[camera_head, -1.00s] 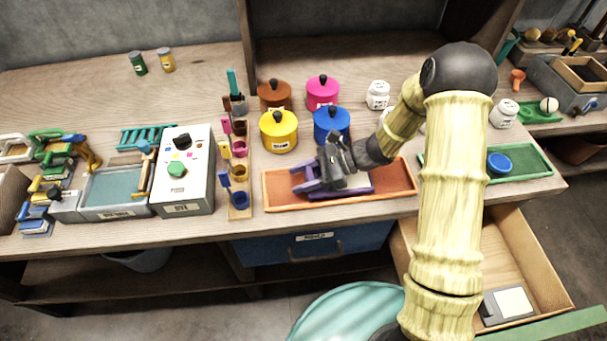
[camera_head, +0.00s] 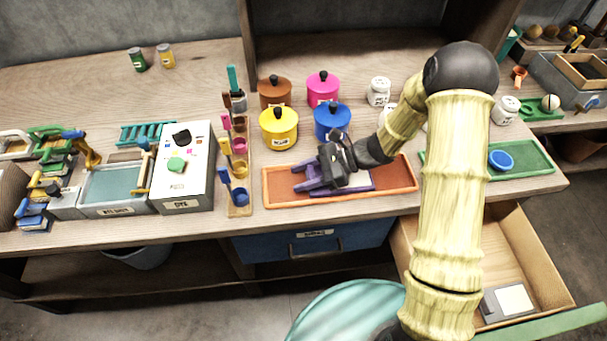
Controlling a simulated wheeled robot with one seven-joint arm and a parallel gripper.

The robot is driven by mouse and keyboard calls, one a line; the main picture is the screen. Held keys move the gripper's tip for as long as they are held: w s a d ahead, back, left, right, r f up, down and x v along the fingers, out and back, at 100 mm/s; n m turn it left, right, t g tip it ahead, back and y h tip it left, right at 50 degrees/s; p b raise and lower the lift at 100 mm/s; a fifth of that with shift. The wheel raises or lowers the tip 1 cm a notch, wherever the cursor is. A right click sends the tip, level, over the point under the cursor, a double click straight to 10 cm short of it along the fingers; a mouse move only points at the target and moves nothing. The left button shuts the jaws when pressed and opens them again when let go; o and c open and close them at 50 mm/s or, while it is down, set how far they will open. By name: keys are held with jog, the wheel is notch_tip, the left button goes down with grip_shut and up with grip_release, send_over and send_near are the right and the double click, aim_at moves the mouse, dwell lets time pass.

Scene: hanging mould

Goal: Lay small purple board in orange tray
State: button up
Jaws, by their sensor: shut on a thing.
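The small purple board (camera_head: 362,180) is in the orange tray (camera_head: 284,199), in the middle of the bench. It looks nearly flat there; I cannot tell whether it touches the tray floor all along. My gripper (camera_head: 322,177) is over the tray, coming in from the right, with its dark wrist hiding part of the board. Its purple-looking fingers are hard to tell from the board. It is shut on the board.
Yellow (camera_head: 279,128) and blue (camera_head: 331,121) lidded pots stand just behind the tray. A rack of coloured scoops (camera_head: 238,172) is close on its left. A green tray (camera_head: 527,158) with a blue bowl (camera_head: 500,161) lies to the right. An open drawer (camera_head: 490,262) juts out below.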

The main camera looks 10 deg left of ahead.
jog(key=o, duration=1.1)
jog(key=shift+o, duration=0.2)
jog(key=shift+f, duration=0.1)
jog(key=v, duration=1.7)
jog(key=shift+w+d, duration=0.15)
jog(key=shift+d, duration=0.1)
